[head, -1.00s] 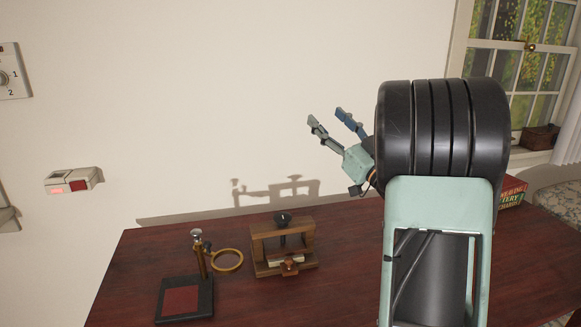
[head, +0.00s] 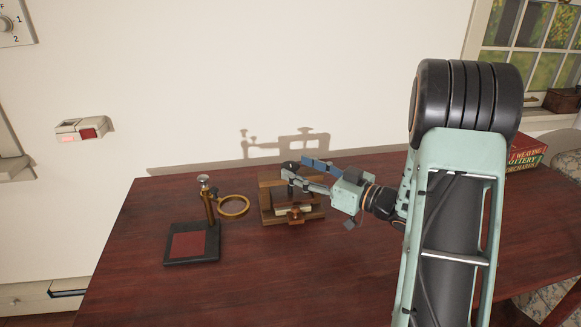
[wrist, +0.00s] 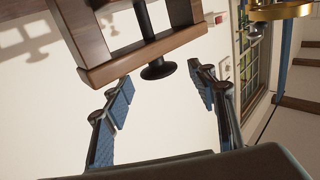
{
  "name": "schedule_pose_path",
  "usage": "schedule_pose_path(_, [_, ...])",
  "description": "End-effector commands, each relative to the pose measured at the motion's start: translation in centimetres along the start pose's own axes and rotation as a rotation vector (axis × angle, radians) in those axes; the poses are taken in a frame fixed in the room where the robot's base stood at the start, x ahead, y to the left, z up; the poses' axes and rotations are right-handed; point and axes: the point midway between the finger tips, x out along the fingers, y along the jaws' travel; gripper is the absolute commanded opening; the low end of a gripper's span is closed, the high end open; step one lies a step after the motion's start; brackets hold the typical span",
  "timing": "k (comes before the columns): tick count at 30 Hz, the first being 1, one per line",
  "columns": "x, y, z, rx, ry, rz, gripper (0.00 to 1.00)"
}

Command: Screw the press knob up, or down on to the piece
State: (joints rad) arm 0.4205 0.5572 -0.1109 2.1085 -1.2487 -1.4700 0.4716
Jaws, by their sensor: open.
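The wooden press (head: 266,205) stands on the dark red table, with a pale piece (head: 283,211) low inside its frame. In the wrist view the press beam (wrist: 110,72) is at the top, and the black press knob (wrist: 158,70) sticks out from it on a dark screw. My gripper (head: 298,166) is at the top of the press, reaching in from the right. In the wrist view my gripper (wrist: 162,80) is open, its blue-padded fingers on either side of the knob with gaps. In the head view the fingers largely hide the knob.
A magnifier stand with a brass ring (head: 234,214) and a black base with red pad (head: 190,245) is left of the press. The wall is behind. The table's front middle is clear.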

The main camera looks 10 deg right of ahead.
Motion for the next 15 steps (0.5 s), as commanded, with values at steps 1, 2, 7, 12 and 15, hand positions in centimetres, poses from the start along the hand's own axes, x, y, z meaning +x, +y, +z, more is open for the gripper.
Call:
schedule_pose_path(1, [0.9,-0.1,0.1,0.000,0.001,-0.002,0.52])
schedule_pose_path(2, [1.4,-0.1,0.1,0.001,0.001,-0.003,0.52])
schedule_pose_path(7, [3.1,0.0,0.0,0.000,0.001,-0.001,0.52])
schedule_pose_path(12, [3.5,0.0,0.0,0.001,0.000,0.001,0.52])
schedule_pose_path(15, [3.5,0.0,0.0,0.001,0.001,0.002,0.52])
